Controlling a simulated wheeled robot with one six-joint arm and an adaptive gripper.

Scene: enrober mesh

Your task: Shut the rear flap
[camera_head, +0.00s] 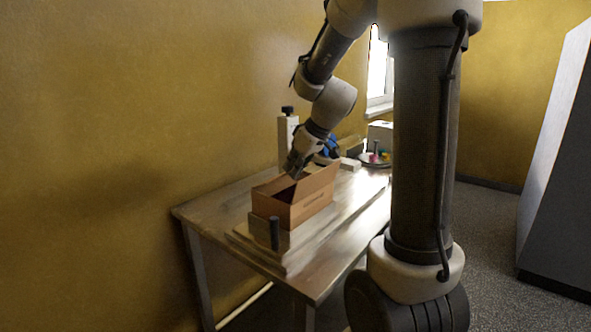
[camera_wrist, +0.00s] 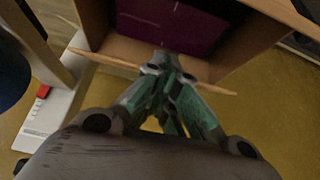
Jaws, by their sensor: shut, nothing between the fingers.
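The open cardboard carton (camera_head: 312,206) stands on a machine bed on the table. A raised flap (camera_head: 322,178) shows along its right side in the head view. In the wrist view, the carton's inside holds a dark purple item (camera_wrist: 170,22). A tan flap (camera_wrist: 205,70) sticks outward from the carton's edge there; I cannot tell for sure that it is the rear flap. My gripper (camera_head: 292,168) is at the carton's far left edge. In the wrist view its shut, empty fingertips (camera_wrist: 166,66) overlap this flap; whether they touch it is unclear.
A post with a black knob (camera_head: 287,115) stands behind the carton, close to my gripper. A dark upright handle (camera_head: 274,233) stands at the bed's near end. A plate of small coloured items (camera_head: 376,160) lies at the far end. The table's left front is clear.

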